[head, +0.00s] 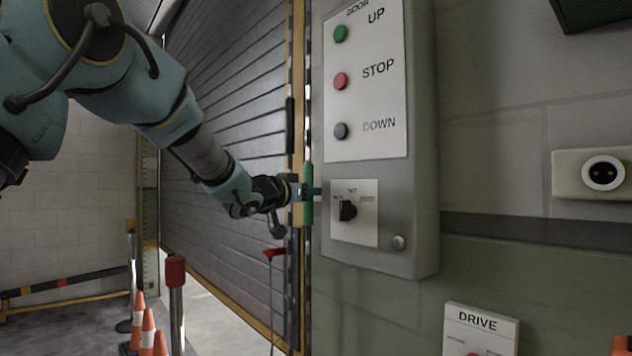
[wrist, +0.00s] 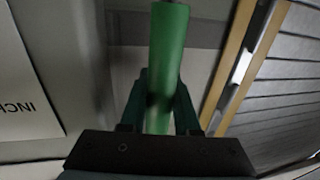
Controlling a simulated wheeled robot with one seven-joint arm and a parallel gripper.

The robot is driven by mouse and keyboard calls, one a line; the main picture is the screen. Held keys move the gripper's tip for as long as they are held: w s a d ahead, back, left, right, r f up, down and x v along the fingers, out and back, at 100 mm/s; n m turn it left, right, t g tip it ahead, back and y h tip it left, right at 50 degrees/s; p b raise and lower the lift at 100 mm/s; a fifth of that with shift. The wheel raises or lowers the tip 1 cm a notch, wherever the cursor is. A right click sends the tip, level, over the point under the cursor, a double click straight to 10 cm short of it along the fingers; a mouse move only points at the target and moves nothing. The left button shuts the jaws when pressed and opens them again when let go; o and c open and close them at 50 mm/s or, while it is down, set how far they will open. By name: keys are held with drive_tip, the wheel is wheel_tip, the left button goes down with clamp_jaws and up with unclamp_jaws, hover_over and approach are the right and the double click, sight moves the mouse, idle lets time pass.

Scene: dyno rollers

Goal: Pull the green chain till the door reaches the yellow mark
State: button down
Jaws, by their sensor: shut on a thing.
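The green chain shows as a thick green grip (head: 308,212), hanging upright between the door's edge and the grey control box. My gripper (head: 309,192) is shut on it. In the wrist view the green grip (wrist: 170,45) runs upright between the two dark fingers (wrist: 160,105). The grey slatted door (head: 235,95) fills the middle of the head view. Its lower edge has a yellow strip, with a bright gap to the floor beneath it. A yellow patch (head: 150,244) shows on the far upright with scale marks; I cannot tell if it is the mark.
The control box (head: 424,150) with UP, STOP and DOWN buttons stands just right of my gripper. A red-topped post (head: 176,272) and orange cones (head: 148,330) stand at lower left. A red handle (head: 274,253) hangs below my wrist. A DRIVE box (head: 480,332) is at lower right.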

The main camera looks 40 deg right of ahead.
wheel_tip(320, 180, down, 6)
drive_tip(key=shift+r+b, duration=0.15)
drive_tip(key=shift+b, duration=1.05)
drive_tip(key=c, duration=0.6)
unclamp_jaws()
drive_tip(key=shift+r, duration=0.15)
drive_tip(key=shift+a, duration=0.1)
drive_tip(key=a, duration=0.3)
drive_tip(key=s+a+b, duration=0.1)
drive_tip(key=a, duration=0.3)
drive_tip(key=a+b, duration=0.1)
drive_tip(key=a, duration=0.2)
drive_tip(key=shift+s+a, duration=0.25)
drive_tip(key=shift+s, duration=0.15)
drive_tip(key=shift+w, duration=0.1)
